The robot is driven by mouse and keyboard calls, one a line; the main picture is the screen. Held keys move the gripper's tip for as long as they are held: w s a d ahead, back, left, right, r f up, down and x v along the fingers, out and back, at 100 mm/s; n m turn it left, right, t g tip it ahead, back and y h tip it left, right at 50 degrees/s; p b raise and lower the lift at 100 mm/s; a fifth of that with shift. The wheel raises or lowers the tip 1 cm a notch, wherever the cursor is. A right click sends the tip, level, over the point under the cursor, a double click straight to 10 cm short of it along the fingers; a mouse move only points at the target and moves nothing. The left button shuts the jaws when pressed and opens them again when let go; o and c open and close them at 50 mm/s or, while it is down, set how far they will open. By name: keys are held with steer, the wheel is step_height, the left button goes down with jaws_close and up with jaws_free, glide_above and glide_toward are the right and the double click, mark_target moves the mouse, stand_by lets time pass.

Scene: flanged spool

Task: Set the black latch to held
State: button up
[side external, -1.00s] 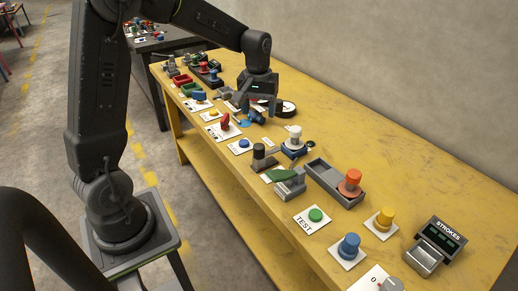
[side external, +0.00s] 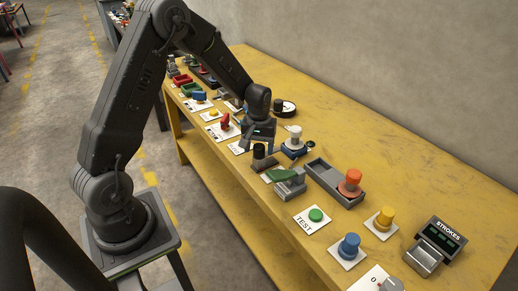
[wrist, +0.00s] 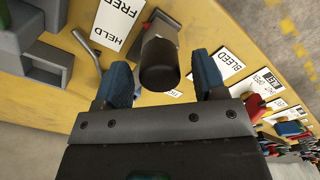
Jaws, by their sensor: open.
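The black latch knob (side external: 259,151) stands upright on the yellow bench beside the green-topped grey block. In the wrist view the same black knob (wrist: 159,68) sits between my two blue fingertips, with a gap on each side. A white plate marked HELD and FREE (wrist: 118,22) lies beside it; which mark the latch is at, I cannot tell. My gripper (wrist: 162,75) is open around the knob; in the side view my gripper (side external: 258,137) is just above and behind it, and its fingers are partly hidden.
The grey block with a green top (side external: 289,182) is close to the knob. A white-topped blue fixture (side external: 294,144) stands behind, and a grey tray with an orange knob (side external: 335,182) lies to the right. A BLEED plate (wrist: 228,66) is near one finger.

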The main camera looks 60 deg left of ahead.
steer(key=shift+f, duration=0.5)
